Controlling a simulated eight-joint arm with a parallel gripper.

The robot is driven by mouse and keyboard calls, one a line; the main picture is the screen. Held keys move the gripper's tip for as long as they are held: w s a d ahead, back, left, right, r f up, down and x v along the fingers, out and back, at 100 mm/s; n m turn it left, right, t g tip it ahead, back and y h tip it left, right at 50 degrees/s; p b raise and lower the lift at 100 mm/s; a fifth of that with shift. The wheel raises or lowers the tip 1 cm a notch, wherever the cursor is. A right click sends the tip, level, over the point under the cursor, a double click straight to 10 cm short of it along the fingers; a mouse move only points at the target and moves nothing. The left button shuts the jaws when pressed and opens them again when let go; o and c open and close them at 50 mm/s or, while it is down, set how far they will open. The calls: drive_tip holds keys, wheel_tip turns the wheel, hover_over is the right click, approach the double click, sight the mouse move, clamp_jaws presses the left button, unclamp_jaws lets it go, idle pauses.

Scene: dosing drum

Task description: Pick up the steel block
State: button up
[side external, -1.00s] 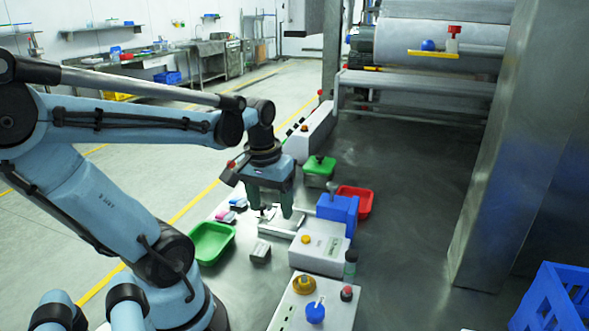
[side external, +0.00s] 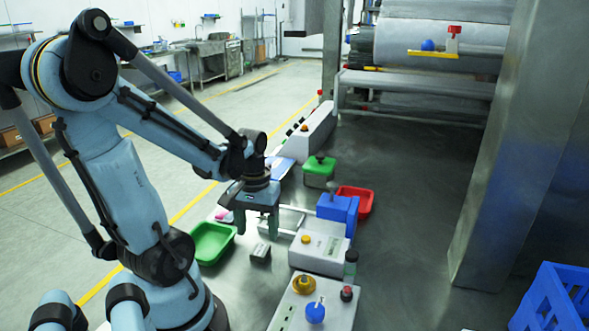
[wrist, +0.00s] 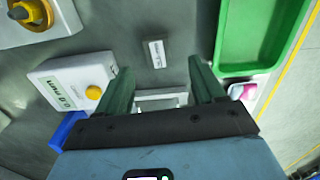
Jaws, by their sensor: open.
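A small dark grey block with a pale label on it, which looks like the steel block (side external: 260,253), stands on the metal surface right of the green tray. In the wrist view the steel block (wrist: 156,54) lies beyond my fingertips, roughly in line with the gap between them. My gripper (side external: 257,232) points down, open and empty, above and a little behind the block. In the wrist view its two green fingers (wrist: 161,72) are spread apart, not touching the block.
A green tray (side external: 213,258) is left of the block. A white scale-like box with a yellow knob (side external: 305,239) and a blue block-shaped fixture (side external: 338,208) are to the right. A pale metal frame (wrist: 160,98) lies below my fingers. Bare surface surrounds the block.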

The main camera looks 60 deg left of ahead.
sight(260, 250)
drive_tip(key=shift+w+f, duration=0.1)
drive_tip(key=shift+f, duration=2.6)
clamp_jaws()
drive_tip(key=shift+r, duration=0.2)
